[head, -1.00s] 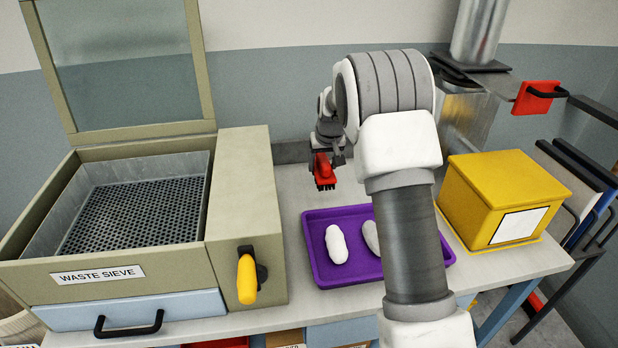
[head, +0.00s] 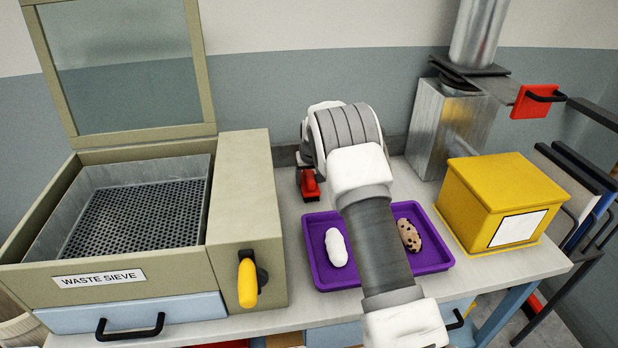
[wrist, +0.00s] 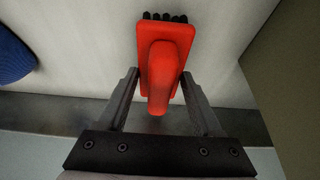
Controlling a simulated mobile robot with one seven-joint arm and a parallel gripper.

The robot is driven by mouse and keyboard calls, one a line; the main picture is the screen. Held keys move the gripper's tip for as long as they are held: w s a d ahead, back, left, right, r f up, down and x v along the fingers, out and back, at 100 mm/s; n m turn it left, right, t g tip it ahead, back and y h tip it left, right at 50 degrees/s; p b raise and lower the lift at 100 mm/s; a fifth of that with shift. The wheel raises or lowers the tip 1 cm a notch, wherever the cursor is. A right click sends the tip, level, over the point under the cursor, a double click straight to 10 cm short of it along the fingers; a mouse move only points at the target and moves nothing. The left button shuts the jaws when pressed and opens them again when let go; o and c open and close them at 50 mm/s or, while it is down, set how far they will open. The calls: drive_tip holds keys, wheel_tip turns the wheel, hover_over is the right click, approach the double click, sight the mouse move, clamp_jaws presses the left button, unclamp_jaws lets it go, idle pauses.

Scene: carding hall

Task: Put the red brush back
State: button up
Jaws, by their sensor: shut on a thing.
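The red brush (head: 309,184) is at the back of the bench, just behind the purple tray, partly hidden by my arm. In the wrist view the red brush (wrist: 165,55) shows its handle between my fingers and dark bristles at its far end. My gripper (wrist: 160,85) is shut on the handle. In the head view my gripper is mostly hidden behind my arm. The brush is at or close above the bench top; I cannot tell whether it touches.
The purple tray (head: 318,262) holds a white roll (head: 336,247) and a speckled brown one (head: 409,235). The waste sieve (head: 240,190) stands open at left. A yellow box (head: 500,200) and a metal duct (head: 440,125) stand at right. A blue thing (wrist: 14,55) shows in the wrist view.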

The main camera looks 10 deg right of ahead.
drive_tip(key=o, duration=1.3)
drive_tip(key=shift+f, duration=0.1)
